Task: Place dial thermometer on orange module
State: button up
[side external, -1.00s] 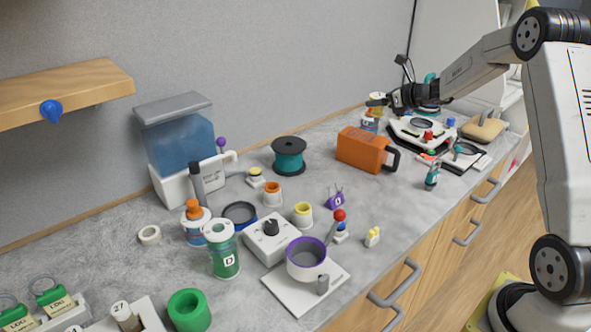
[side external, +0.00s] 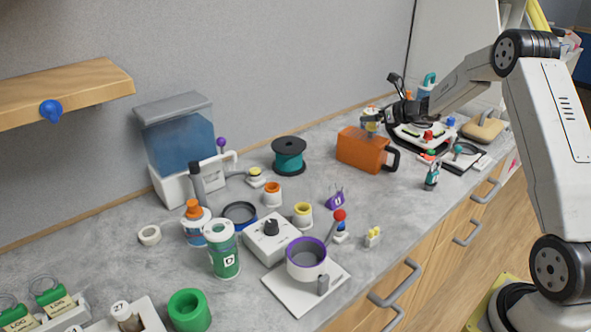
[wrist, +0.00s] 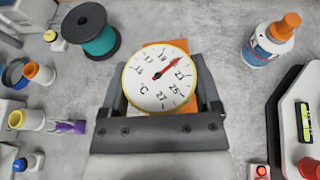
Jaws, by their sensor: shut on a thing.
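The dial thermometer (wrist: 158,80) has a round white face, a yellow rim and a red needle. My gripper (wrist: 160,95) is shut on it, with a dark finger on each side. The thermometer also shows small in the side external view (side external: 371,126), in front of the module's top right. The orange module (side external: 362,151) is a block with a dark handle on its right, standing on the counter. In the wrist view the orange module (wrist: 184,46) lies behind the dial, mostly hidden by it. I cannot tell whether the two touch.
A teal spool (side external: 289,155) stands left of the module. A white bottle with an orange cap (wrist: 271,42) and a white-and-black device (side external: 421,136) stand on the other side. A small teal-topped item (side external: 432,178) stands to the front right.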

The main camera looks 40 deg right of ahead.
jog(key=shift+f, duration=0.2)
jog(key=o, duration=1.2)
jog(key=shift+r, duration=0.2)
jog(key=v, duration=1.2)
jog(key=shift+f, duration=0.1)
